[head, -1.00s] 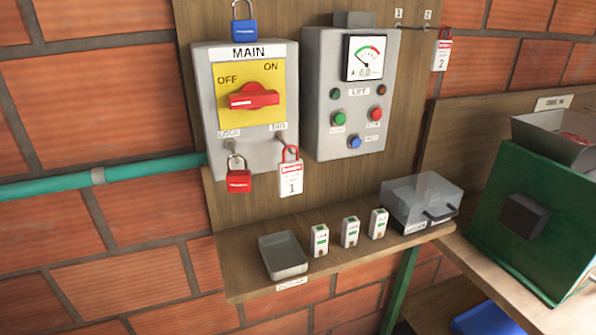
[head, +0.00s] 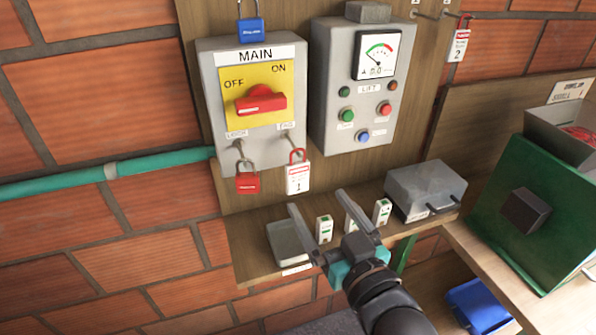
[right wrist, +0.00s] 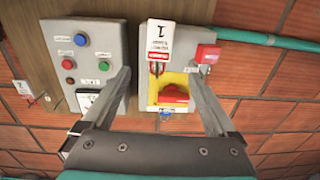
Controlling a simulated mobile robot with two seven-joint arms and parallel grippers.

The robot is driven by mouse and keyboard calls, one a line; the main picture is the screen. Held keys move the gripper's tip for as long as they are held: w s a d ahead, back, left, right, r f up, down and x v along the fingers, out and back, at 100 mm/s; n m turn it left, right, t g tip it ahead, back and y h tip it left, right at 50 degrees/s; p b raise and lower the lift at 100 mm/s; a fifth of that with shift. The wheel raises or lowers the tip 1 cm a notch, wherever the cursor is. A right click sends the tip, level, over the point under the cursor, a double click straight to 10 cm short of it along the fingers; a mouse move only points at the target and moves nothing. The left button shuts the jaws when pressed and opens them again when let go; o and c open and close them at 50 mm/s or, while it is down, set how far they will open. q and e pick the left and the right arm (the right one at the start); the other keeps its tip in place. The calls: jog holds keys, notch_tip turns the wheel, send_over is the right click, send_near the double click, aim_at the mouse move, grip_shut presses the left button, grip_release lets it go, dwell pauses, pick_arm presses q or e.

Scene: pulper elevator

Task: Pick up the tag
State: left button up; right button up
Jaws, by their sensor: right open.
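A white tag with a red header, marked 1 (head: 298,178), hangs by its red loop from the peg under the MAIN box. It also shows upside down in the right wrist view (right wrist: 159,36). A second tag, marked 2 (head: 458,46), hangs from a hook at the upper right. My right gripper (head: 316,200) is open and empty, its fingers pointing up toward tag 1 from just below, apart from it. In the right wrist view, tag 1 lies beyond the gap between the fingertips (right wrist: 158,72). My left gripper is not in view.
A red padlock (head: 247,183) hangs close left of tag 1. The MAIN box (head: 210,85) and LIFT box (head: 325,85) stand out from the board. Below, the shelf (head: 250,262) holds a tray (head: 288,243), several small white units and a grey box (head: 425,188).

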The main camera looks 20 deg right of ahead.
aim_at(298, 171)
jog(key=w, duration=0.5)
jog(key=w+p, duration=0.1)
jog(key=w, duration=0.2)
jog(key=shift+w+a, duration=0.1)
jog(key=shift+a, duration=0.2)
jog(key=w+p, duration=0.1)
jog(key=w, duration=0.5)
jog(key=shift+a+f, duration=0.15)
jog(key=shift+f, duration=0.05)
jog(key=c, duration=1.4)
jog(key=shift+r, duration=0.1)
jog(key=shift+c, duration=0.2)
